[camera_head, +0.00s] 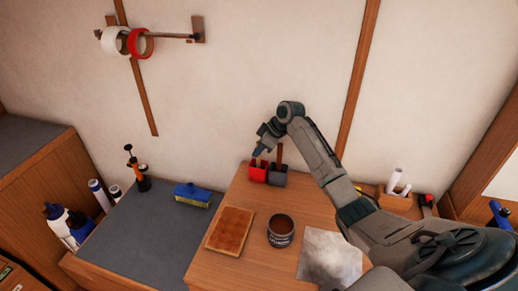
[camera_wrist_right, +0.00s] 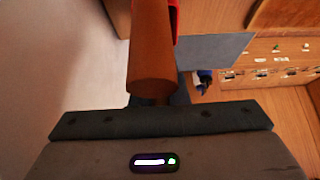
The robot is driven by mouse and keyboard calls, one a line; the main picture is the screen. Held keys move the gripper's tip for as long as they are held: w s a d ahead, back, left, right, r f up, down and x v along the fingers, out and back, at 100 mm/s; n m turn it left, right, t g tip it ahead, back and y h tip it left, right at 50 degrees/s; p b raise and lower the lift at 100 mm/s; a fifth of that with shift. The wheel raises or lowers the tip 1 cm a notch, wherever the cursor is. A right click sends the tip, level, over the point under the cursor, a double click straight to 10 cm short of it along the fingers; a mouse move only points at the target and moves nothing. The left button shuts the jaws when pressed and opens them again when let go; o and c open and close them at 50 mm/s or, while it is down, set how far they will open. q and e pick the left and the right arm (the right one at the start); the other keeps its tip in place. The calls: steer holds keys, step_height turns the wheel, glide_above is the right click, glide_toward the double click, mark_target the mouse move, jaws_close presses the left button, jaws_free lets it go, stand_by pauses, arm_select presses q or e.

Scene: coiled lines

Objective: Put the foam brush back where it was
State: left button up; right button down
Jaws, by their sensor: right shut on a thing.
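My right gripper (camera_head: 260,149) is above the red cup (camera_head: 258,171) near the wall. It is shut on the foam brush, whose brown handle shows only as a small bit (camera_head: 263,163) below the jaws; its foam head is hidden. In the right wrist view a thick brown handle (camera_wrist_right: 152,55) comes up close to the camera and covers the fingertips, with a strip of red (camera_wrist_right: 173,20) behind it. A dark grey cup (camera_head: 277,177) stands right beside the red one, with another brown handle (camera_head: 279,153) upright in it. My left gripper is not in view.
On the wooden table, an open can (camera_head: 281,239), a brown pad (camera_head: 230,230) and a grey sheet (camera_head: 328,258) lie in front of the cups. A blue and yellow brush (camera_head: 192,195) lies on the grey top at left. A wooden box (camera_head: 394,201) stands right, behind my arm.

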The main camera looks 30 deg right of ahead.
steer(key=c, duration=1.4)
jaws_free()
steer(key=b+v, duration=0.3)
steer(key=v, duration=0.9)
steer(key=shift+r, duration=0.15)
